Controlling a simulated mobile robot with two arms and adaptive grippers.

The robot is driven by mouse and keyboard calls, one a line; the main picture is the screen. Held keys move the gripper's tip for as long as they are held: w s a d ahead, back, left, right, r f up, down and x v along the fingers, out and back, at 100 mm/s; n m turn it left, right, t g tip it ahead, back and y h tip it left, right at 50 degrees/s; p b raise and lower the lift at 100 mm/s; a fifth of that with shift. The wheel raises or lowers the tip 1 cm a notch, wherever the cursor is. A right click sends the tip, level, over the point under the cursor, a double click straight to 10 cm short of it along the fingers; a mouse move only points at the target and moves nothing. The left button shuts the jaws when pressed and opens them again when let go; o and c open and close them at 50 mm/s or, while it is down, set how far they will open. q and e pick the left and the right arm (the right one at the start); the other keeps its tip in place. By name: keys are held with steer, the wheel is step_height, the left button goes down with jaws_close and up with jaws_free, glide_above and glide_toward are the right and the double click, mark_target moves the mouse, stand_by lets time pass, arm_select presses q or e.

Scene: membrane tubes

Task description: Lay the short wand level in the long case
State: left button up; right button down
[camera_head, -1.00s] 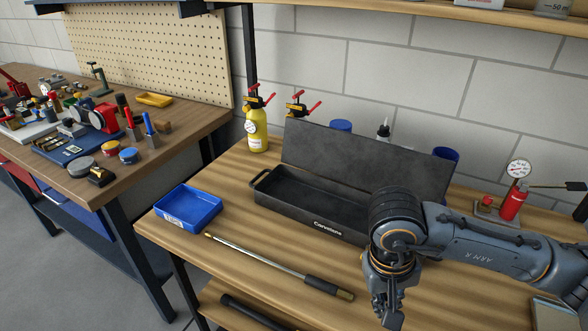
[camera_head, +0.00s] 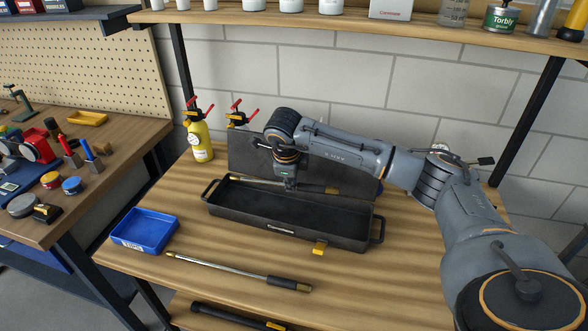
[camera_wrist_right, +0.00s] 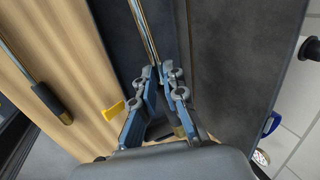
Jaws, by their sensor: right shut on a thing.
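The long case (camera_head: 262,226) is black and stands open on the bench, its lid (camera_head: 245,158) raised at the back. My right gripper (camera_head: 290,184) is shut on a thin metal wand with a dark grip (camera_head: 313,187), lengthwise along the case near its back wall. In the head view the wand looks nearly level; I cannot tell its height above the case floor. In the right wrist view the metal rod (camera_wrist_right: 143,25) runs out between the fingers (camera_wrist_right: 160,74). A second, longer-looking wand (camera_head: 235,272) lies on the bench in front. My left gripper is out of view.
A blue tray (camera_head: 145,231) sits left of the case. A yellow bottle (camera_head: 200,143) stands behind at the left. The case has a yellow latch (camera_head: 320,248) in front and end handles. A dark rod (camera_head: 225,316) lies on the lower shelf. Bench right of the case is clear.

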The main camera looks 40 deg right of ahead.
steer(key=shift+w+d+r+m, duration=0.2)
steer(key=shift+w+d+m, duration=0.05)
steer(key=shift+d+m, duration=0.3)
steer(key=f+b, duration=0.8)
steer(key=f, duration=0.4)
steer(key=shift+d+f, duration=0.15)
steer(key=shift+d, duration=0.05)
